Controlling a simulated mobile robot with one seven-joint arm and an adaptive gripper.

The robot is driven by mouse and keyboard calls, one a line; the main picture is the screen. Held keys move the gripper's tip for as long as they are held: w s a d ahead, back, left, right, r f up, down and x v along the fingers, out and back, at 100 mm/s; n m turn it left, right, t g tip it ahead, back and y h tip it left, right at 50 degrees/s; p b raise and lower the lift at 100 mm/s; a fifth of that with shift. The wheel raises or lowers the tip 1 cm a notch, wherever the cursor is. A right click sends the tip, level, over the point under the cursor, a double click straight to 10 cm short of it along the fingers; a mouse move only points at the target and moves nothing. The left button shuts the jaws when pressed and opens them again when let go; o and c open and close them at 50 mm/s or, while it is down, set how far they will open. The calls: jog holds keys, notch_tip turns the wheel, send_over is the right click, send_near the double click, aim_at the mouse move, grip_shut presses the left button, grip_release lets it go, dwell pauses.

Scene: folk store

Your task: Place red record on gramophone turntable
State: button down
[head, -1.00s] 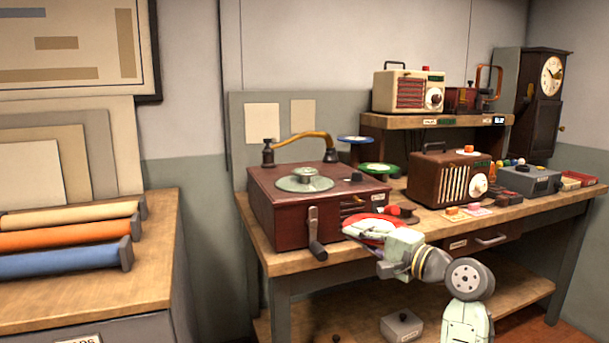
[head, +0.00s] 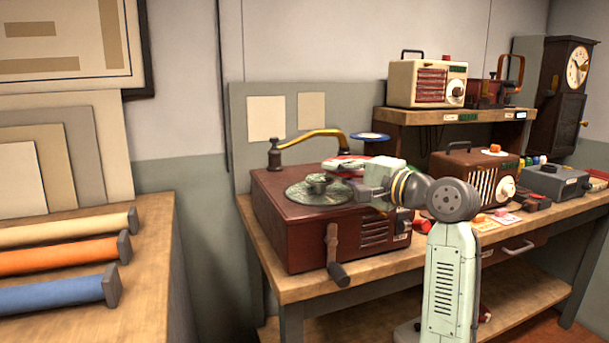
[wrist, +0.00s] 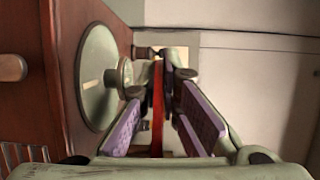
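The red record (head: 345,163) is held beside and above the gramophone's turntable (head: 300,196), mostly hidden by my gripper (head: 362,177). In the wrist view the record (wrist: 158,112) shows edge-on as a thin red strip between the purple pads of my gripper (wrist: 156,84), which is shut on it. The gramophone (head: 300,246) is a dark red box with a greenish round turntable. A raised metal hub stands at the turntable's centre. In the wrist view the turntable (wrist: 92,95) and hub lie just left of the fingers.
A brass tone arm (head: 310,134) curves behind the turntable. A crank (head: 333,250) sticks out in front. A blue record (head: 370,136) sits on a stand behind my gripper. A brown radio (head: 470,178) stands to the right, and a cream radio (head: 428,80) is on the shelf.

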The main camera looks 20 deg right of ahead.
jog(key=x, duration=0.3)
jog(key=p+x, duration=0.1)
jog(key=x, duration=0.3)
jog(key=p+x, duration=0.1)
jog(key=x, duration=0.2)
jog(key=shift+w+a+f, duration=0.1)
jog(key=shift+a+f, duration=0.15)
jog(key=shift+f, duration=0.1)
jog(key=shift+w+f+p, duration=0.1)
jog(key=shift+f+p, duration=0.45)
jog(key=shift+f, duration=1.3)
jog(key=shift+f, duration=0.1)
jog(key=c, duration=1.8)
grip_release()
